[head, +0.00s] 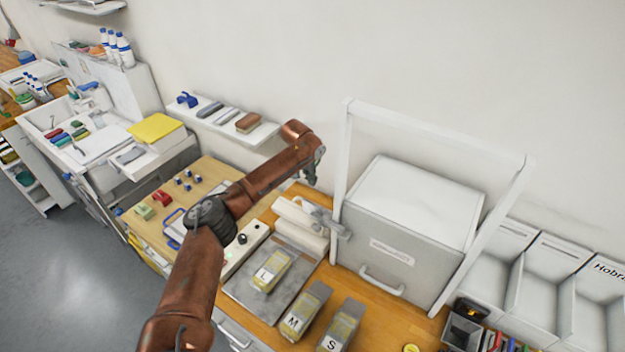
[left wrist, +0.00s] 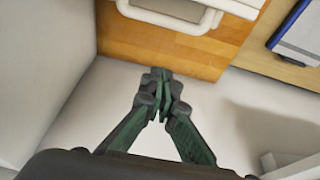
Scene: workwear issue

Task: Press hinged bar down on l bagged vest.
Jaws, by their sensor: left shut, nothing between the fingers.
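The L bagged vest (head: 268,270), a yellow pack in clear film marked L, lies on a grey metal plate (head: 243,295) on the wooden bench. White bar-like parts (head: 297,222) at the plate's back edge look like the hinged bar; they stand clear of the bag. My left gripper (head: 312,177) is above and behind them, near the wall, apart from bar and bag. In the left wrist view its fingers (left wrist: 161,82) are shut with nothing between them. The bag does not show there. My right gripper is not in view.
Bags marked M (head: 297,322) and S (head: 334,340) lie right of the plate. A big white box (head: 410,215) inside a tall white frame (head: 435,128) stands to the right. A wall shelf (head: 238,122) is behind my left forearm. White bins (head: 546,275) stand far right.

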